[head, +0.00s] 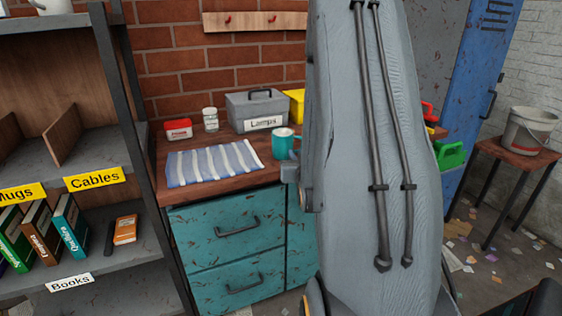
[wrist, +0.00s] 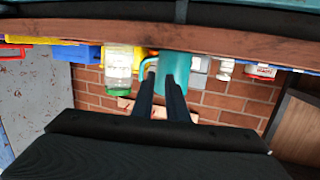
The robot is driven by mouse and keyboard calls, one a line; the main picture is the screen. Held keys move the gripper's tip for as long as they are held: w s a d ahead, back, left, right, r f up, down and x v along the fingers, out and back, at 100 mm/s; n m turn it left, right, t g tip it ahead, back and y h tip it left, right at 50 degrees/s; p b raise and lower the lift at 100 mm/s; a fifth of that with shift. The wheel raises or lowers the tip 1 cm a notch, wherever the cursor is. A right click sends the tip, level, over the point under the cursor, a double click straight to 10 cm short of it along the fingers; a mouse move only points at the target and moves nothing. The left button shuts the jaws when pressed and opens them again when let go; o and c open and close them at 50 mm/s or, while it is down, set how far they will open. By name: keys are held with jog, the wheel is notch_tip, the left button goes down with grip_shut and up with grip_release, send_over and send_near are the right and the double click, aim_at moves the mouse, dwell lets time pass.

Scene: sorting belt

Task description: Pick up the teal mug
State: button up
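The teal mug (head: 283,144) stands upright on the wooden worktop, just left of my arm, which hides its right side in the head view. In the wrist view, which is upside down, the mug (wrist: 178,66) shows beyond my fingers, with its handle to the left. My gripper (wrist: 161,80) points towards the mug. Its two dark fingers are apart with a gap between them and nothing visibly held. They overlap the mug in the picture; I cannot tell the remaining distance. My fingers are hidden in the head view.
A grey Lamps box (head: 257,110) stands behind the mug, and a striped cloth (head: 213,162) lies to its left. A white jar (head: 210,119) and red box (head: 178,130) are farther left. A clear green-topped jar (wrist: 118,68) is close beside the mug in the wrist view.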

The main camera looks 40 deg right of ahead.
aim_at(300, 138)
jog(key=shift+m+t+h, duration=0.3)
jog(key=shift+t+h, duration=0.2)
jog(key=shift+h, duration=0.4)
jog(key=w+d, duration=0.4)
jog(key=w+d+b, duration=0.1)
jog(key=w+d, duration=0.3)
jog(key=d, duration=0.1)
jog(key=shift+w+d+f, duration=0.15)
jog(key=shift+w, duration=0.25)
jog(key=shift+c, duration=0.4)
grip_shut()
